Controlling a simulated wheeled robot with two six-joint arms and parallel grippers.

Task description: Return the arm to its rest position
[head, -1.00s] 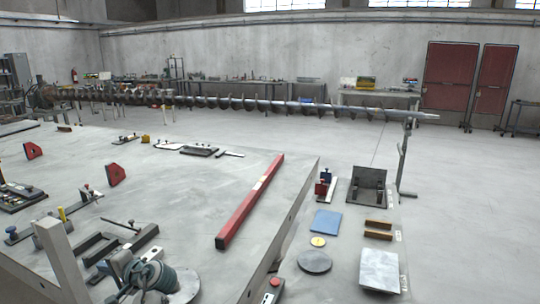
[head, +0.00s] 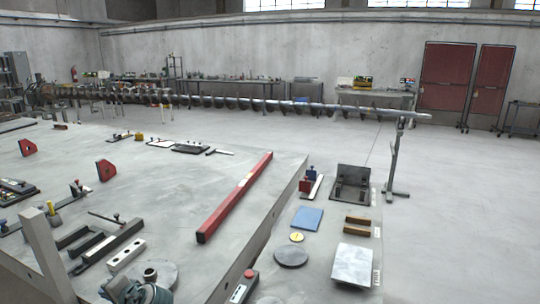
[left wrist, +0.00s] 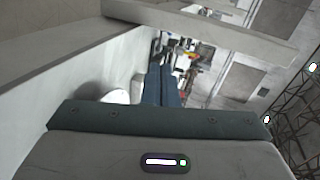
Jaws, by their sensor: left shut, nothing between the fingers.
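My left gripper (left wrist: 162,86) shows in the left wrist view with its two dark blue fingers together and nothing between them. It is clear of the things around it. In the head view, a dark teal part of my left arm (head: 130,292) shows low at the bottom edge, in front of a grey round disc (head: 166,272). The gripper's fingertips are hard to make out there. My right gripper is in neither view.
A large grey table (head: 150,205) holds a red bar (head: 236,195), a grey holed block (head: 126,255) and dark fixtures. A grey post (head: 47,255) rises at the left. A narrower table with plates stands right. A long auger (head: 290,106) runs behind; floor at right is clear.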

